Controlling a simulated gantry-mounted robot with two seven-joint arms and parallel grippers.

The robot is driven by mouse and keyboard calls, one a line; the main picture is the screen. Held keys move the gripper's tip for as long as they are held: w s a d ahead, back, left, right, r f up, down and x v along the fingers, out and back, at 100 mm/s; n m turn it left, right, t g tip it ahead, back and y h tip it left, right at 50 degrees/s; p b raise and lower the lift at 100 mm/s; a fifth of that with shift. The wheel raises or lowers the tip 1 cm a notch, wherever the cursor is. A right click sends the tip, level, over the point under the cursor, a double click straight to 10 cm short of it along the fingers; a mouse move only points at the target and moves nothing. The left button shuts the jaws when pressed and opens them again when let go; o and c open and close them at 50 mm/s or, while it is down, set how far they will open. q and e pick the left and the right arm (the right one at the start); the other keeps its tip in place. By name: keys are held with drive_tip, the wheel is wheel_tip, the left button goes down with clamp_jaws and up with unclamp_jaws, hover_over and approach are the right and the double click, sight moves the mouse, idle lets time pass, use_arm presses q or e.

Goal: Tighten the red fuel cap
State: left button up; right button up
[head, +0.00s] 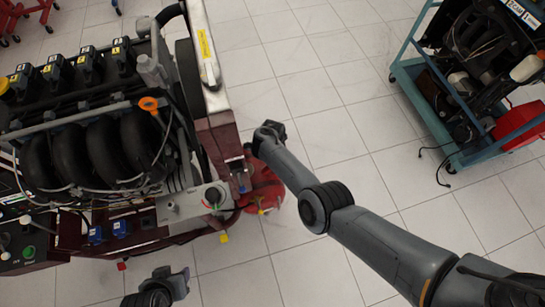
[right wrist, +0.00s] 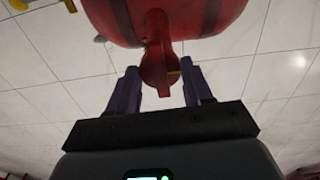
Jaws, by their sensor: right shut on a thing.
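The red fuel cap (right wrist: 158,66) shows in the right wrist view as a red knob with a flat grip, at the red fuel tank (right wrist: 200,15). My right gripper (right wrist: 160,90) has its two dark fingers on either side of the cap's grip and is shut on it. In the head view the red tank (head: 266,190) lies low beside the engine stand, partly hidden by my right forearm; I cannot make out the cap there. My left gripper (head: 172,284) is at the bottom edge, away from the tank, with its jaws unclear.
The engine trainer (head: 90,150) fills the left side, close to the tank. A teal cart (head: 440,110) with another engine and a red container (head: 517,125) stands at the upper right. The tiled floor (head: 310,90) between them is clear.

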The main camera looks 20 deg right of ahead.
idle(0.6)
drive_tip(key=o, duration=1)
drive_tip(key=shift+o, duration=0.2)
drive_tip(key=shift+r, duration=0.25)
wheel_tip(320, 180, up, 10)
drive_tip(key=p, duration=0.6)
drive_tip(key=shift+r+p, duration=0.15)
drive_tip(key=shift+p, duration=0.25)
drive_tip(key=shift+s, duration=0.1)
